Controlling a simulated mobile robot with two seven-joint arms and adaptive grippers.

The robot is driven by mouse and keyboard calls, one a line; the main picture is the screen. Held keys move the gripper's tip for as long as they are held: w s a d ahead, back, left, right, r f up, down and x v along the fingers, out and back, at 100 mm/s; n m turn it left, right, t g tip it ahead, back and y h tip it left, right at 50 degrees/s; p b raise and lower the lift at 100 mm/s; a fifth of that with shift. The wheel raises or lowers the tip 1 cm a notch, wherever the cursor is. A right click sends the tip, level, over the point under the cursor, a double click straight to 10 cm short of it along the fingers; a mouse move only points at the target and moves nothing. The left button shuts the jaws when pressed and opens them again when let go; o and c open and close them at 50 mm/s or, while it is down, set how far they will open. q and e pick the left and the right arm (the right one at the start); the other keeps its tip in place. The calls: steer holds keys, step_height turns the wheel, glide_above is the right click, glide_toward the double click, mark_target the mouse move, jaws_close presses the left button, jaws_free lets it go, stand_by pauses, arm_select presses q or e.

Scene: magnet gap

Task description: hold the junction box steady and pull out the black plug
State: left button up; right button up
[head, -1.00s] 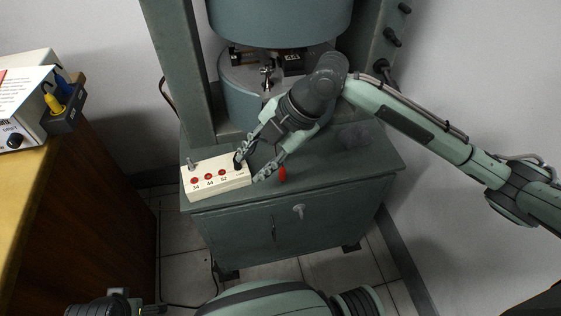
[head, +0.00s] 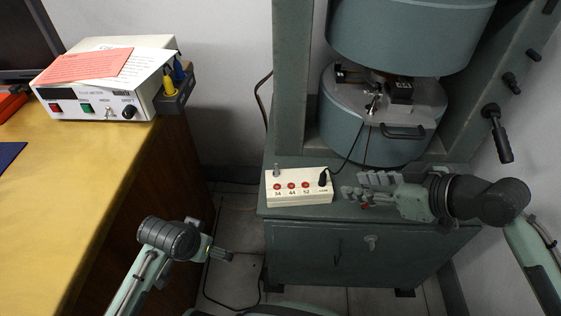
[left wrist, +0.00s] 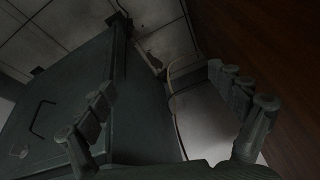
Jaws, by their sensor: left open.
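The junction box (head: 298,196) is a cream block with several red sockets, sitting at the front left of the green cabinet top in the head view. The black plug (head: 323,178) stands upright in the box's right end, with a black cable rising from it towards the magnet. My right gripper (head: 352,186) is just right of the box, its fingers apart and pointing at it, apart from the plug. My left gripper (head: 226,254) is low and left of the cabinet, away from the box. The left wrist view shows its two fingers (left wrist: 168,108) spread with nothing between them.
The large magnet (head: 368,133) stands behind the box on the cabinet (head: 345,257). A wooden desk (head: 80,185) with a white meter (head: 95,100) is at the left. A gap of tiled floor lies between desk and cabinet. A small red object lies under my right gripper.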

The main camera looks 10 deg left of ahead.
arm_select(q)
steer(key=w+d+r+n+t+h, duration=0.1)
steer(key=w+r+n+t+h, duration=0.15)
steer(key=w+r, duration=1)
steer(key=w+d+r+n+t+h, duration=0.2)
steer(key=w+r+t, duration=0.2)
steer(key=w+r, duration=0.85)
step_height(320, 180, up, 27)
steer(key=s+t+h, duration=0.3)
steer(key=t+h, duration=0.1)
steer(key=s+d+r+m+h, duration=0.2)
steer(key=d+r+m+h, duration=0.3)
steer(key=r, duration=0.4)
steer(key=d+f+m+g+y, duration=0.1)
steer(key=d+f+m+g, duration=0.15)
steer(key=d, duration=0.35)
steer(key=d+f+m+g, duration=0.1)
steer(key=d+m+g, duration=0.2)
steer(key=d, duration=0.3)
steer(key=m+g+y, duration=0.8)
steer(key=g+y, duration=0.1)
steer(key=y, duration=0.3)
glide_above(270, 183)
steer(key=shift+h, duration=0.25)
step_height(270, 183, down, 40)
steer(key=shift+w+f, duration=0.1)
steer(key=shift+f, duration=0.1)
step_height(270, 183, down, 7)
steer(key=shift+r, duration=0.15)
steer(key=shift+f, duration=0.55)
